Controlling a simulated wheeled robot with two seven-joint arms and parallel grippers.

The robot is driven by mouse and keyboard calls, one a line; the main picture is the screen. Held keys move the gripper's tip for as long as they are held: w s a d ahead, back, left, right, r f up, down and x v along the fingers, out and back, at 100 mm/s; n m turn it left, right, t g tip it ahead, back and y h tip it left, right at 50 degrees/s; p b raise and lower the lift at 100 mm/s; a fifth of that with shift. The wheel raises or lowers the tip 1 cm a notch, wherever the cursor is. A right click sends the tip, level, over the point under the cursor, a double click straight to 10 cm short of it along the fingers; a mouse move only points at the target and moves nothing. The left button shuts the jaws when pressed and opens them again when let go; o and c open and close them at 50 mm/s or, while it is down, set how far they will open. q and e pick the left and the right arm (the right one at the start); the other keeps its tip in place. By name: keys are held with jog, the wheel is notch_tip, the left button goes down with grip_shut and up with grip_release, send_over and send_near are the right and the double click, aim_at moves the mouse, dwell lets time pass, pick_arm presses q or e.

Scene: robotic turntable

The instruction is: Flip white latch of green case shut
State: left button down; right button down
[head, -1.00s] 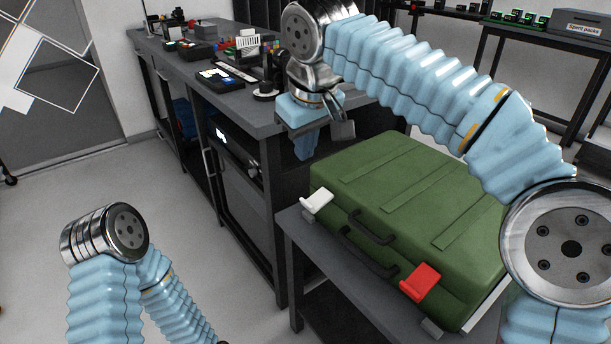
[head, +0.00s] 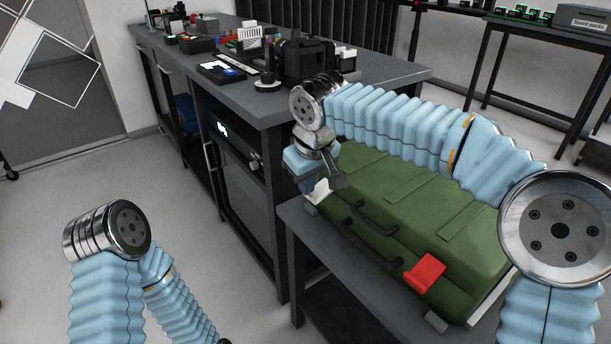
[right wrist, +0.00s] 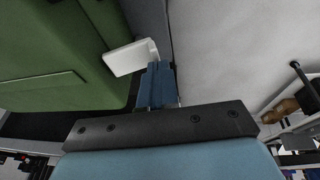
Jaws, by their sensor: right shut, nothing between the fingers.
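The green case (head: 415,200) lies closed on a dark table under my right arm. Its white latch (head: 321,190) is at the case's left front corner, partly hidden by my right gripper (head: 307,184). The latch also shows in the right wrist view (right wrist: 130,58), sticking out from the green side. My right gripper is shut and empty. Its blue fingertips (right wrist: 157,68) are right beside the latch's outer end, and I cannot tell whether they touch it. My left arm is at the lower left, and its gripper is not in view.
A red latch (head: 425,272) is on the case's front right, with black handles (head: 370,245) between the latches. A workbench (head: 270,108) with tools and devices stands behind and to the left. Open floor (head: 190,230) lies left of the case's table.

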pick_arm(q)
jog(key=shift+f, duration=0.15)
pick_arm(e)
jog(key=shift+a+f, duration=0.1)
